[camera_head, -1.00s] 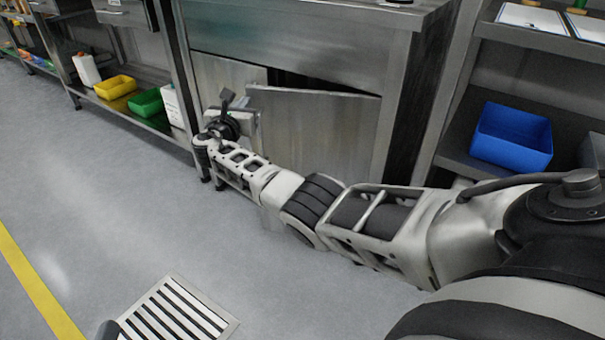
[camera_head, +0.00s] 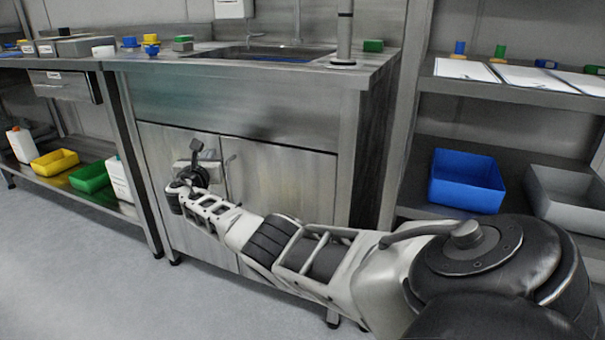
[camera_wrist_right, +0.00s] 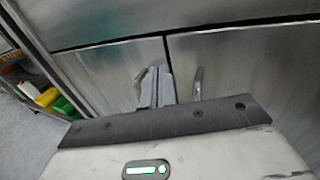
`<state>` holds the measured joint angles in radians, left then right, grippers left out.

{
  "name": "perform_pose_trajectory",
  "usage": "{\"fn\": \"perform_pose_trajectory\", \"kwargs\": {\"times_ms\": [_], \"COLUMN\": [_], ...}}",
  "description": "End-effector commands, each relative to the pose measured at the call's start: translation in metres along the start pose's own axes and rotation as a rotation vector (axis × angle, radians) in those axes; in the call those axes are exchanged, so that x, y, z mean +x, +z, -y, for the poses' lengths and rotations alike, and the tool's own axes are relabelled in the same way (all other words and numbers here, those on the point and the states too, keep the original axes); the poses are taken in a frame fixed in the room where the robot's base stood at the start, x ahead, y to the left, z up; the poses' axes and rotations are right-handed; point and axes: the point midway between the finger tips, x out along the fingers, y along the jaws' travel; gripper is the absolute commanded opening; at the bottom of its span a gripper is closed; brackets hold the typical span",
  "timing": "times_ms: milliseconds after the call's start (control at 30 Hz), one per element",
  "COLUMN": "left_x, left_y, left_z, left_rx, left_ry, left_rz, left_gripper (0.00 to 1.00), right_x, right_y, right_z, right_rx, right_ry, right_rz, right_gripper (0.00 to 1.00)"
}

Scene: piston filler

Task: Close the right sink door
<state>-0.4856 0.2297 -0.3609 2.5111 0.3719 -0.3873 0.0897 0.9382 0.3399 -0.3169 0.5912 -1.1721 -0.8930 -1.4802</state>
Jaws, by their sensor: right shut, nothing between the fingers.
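The right sink door (camera_head: 285,185) is a flat steel panel under the sink. It looks flush with the cabinet front, and the wrist view shows the right door (camera_wrist_right: 250,75) level with the left door (camera_wrist_right: 105,75), a thin dark seam between them. The right door's handle (camera_wrist_right: 198,82) is upright near that seam. My right gripper (camera_wrist_right: 154,87) is shut and empty, its fingertips just left of the seam and beside the handle. Whether they touch a door I cannot tell. In the head view my right wrist hides part of the left door (camera_head: 158,150). My left gripper is out of view.
The sink counter (camera_head: 225,68) is above the doors. A shelf unit with a blue bin (camera_head: 466,180) and a grey bin (camera_head: 570,200) stands to the right. Yellow (camera_head: 54,163) and green (camera_head: 89,177) bins sit on a low shelf at left. Floor in front is clear.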

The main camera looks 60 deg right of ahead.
Motion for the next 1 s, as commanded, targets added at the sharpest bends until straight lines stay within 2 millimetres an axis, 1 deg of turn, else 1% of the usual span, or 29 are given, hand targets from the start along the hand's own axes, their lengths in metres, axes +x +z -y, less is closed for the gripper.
{"fn": "perform_pose_trajectory", "kwargs": {"times_ms": [167,267,300,367,400,500,700,800,900,1000], "left_x": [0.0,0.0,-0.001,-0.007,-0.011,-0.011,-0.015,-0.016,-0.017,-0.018], "left_y": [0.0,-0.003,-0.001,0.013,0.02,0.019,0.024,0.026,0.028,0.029], "left_z": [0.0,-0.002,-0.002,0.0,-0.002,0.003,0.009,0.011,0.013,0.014], "left_rx": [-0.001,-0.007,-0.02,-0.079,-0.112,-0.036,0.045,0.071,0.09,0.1], "left_ry": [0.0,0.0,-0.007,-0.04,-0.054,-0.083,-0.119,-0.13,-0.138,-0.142], "left_rz": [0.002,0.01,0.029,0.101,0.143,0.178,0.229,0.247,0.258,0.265], "left_gripper": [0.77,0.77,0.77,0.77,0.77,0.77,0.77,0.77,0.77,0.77], "right_x": [-0.001,-0.005,-0.008,-0.015,-0.021,-0.041,-0.085,-0.103,-0.116,-0.124], "right_y": [0.0,0.002,0.003,0.005,0.006,0.007,0.004,0.003,0.001,0.001], "right_z": [-0.001,-0.003,-0.004,-0.008,-0.01,-0.018,-0.035,-0.043,-0.048,-0.051], "right_rx": [0.0,-0.001,-0.001,-0.001,-0.002,-0.002,0.0,0.0,0.0,0.0], "right_ry": [0.001,0.002,0.002,0.003,0.004,0.001,0.001,0.001,0.0,-0.002], "right_rz": [0.0,-0.001,-0.001,-0.001,-0.001,-0.002,-0.002,-0.002,-0.002,0.0], "right_gripper": [0.0,0.0,0.0,0.0,0.0,0.0,0.0,0.0,0.0,0.0]}}
